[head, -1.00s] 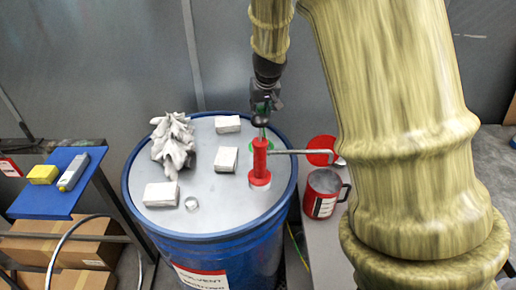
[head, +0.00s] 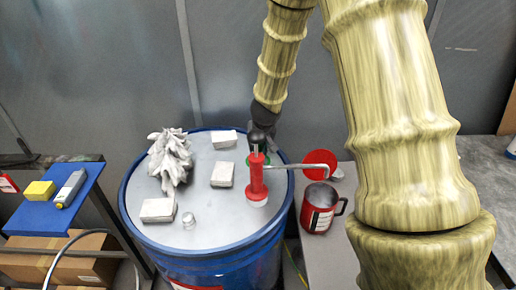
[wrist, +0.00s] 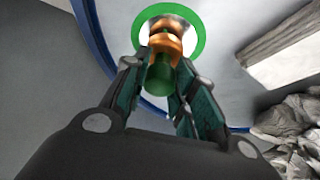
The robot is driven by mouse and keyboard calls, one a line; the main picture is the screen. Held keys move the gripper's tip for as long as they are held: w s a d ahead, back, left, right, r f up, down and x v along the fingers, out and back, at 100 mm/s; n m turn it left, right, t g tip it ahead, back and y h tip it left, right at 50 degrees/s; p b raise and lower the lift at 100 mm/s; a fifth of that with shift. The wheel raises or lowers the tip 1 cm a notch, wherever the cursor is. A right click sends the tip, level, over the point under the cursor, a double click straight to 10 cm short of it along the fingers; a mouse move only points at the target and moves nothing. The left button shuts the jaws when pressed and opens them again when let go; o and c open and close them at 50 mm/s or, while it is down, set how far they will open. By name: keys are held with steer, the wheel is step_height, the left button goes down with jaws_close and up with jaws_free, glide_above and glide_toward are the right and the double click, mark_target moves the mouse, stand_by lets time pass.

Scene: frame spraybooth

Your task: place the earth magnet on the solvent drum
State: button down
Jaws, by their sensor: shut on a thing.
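The solvent drum (head: 222,222) is blue with a pale grey lid and stands left of centre in the head view. The earth magnet (wrist: 165,42), a small copper-coloured body with a green top, is between my gripper's fingers (wrist: 158,68) in the wrist view. My gripper is shut on it, over the far right part of the lid. The magnet shows within a green ring (wrist: 198,35) on the lid. I cannot tell whether its base touches the lid.
The red pump (head: 257,180) with a bent spout stands just in front of my gripper. White blocks (head: 158,210), a crumpled rag (head: 171,160) and a small clear cylinder (head: 188,220) are on the lid. A red mug (head: 318,207) stands on the bench at right.

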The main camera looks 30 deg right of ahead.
steer(key=shift+a+f, duration=0.15)
steer(key=shift+f, duration=0.2)
steer(key=c, duration=1.2)
jaws_free()
steer(key=shift+o, duration=0.2)
steer(key=shift+r, duration=0.1)
steer(key=shift+r, duration=0.2)
steer(key=b+v, duration=0.1)
steer(key=v, duration=1)
steer(key=shift+s+r, duration=0.2)
steer(key=shift+r, duration=0.15)
